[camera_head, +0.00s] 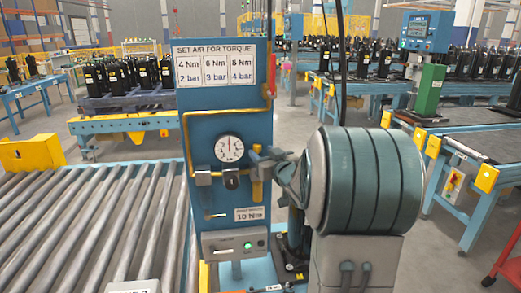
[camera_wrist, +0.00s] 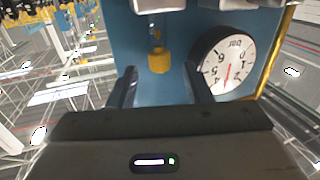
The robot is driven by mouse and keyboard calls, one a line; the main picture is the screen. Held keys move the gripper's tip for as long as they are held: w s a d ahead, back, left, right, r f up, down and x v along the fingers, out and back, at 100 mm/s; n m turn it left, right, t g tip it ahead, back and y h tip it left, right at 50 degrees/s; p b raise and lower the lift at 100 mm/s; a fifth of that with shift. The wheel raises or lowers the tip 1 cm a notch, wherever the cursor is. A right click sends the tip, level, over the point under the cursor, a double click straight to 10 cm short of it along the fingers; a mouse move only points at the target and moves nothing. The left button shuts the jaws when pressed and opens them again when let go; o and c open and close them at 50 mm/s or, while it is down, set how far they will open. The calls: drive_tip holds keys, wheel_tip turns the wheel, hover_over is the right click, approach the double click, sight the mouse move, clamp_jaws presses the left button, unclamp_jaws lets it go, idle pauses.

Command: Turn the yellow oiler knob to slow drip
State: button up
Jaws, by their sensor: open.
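The yellow oiler knob (camera_wrist: 159,62) shows in the wrist view in front of the blue panel, with a small clear part next to it. My gripper (camera_wrist: 160,74) is open, one finger on each side of the knob in the picture, with a visible gap on both sides. I cannot tell how deep the knob lies between the fingers. In the head view my gripper (camera_head: 266,160) is at the panel's right edge. It largely hides the knob there; yellow oiler parts (camera_head: 257,191) show just below it.
The blue panel (camera_head: 220,125) carries a round pressure gauge (camera_head: 229,148), a black regulator knob (camera_head: 231,179) and a torque sign (camera_head: 215,64). The gauge (camera_wrist: 229,62) is close to one finger in the wrist view. A yellow pipe (camera_head: 270,65) runs along the panel's right edge. A roller conveyor (camera_head: 90,225) lies left.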

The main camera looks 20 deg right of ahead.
sight(257, 149)
drive_tip(key=shift+w, duration=1.15)
clamp_jaws()
drive_tip(key=c, duration=1)
unclamp_jaws()
drive_tip(key=shift+a+f+m+h+b, duration=0.15)
drive_tip(key=shift+m+h+b, duration=0.15)
drive_tip(key=shift+h+b, duration=0.6)
drive_tip(key=shift+r+m+h+b, duration=0.2)
drive_tip(key=shift+m+h+b, duration=0.25)
drive_tip(key=shift+b, duration=0.6)
unclamp_jaws()
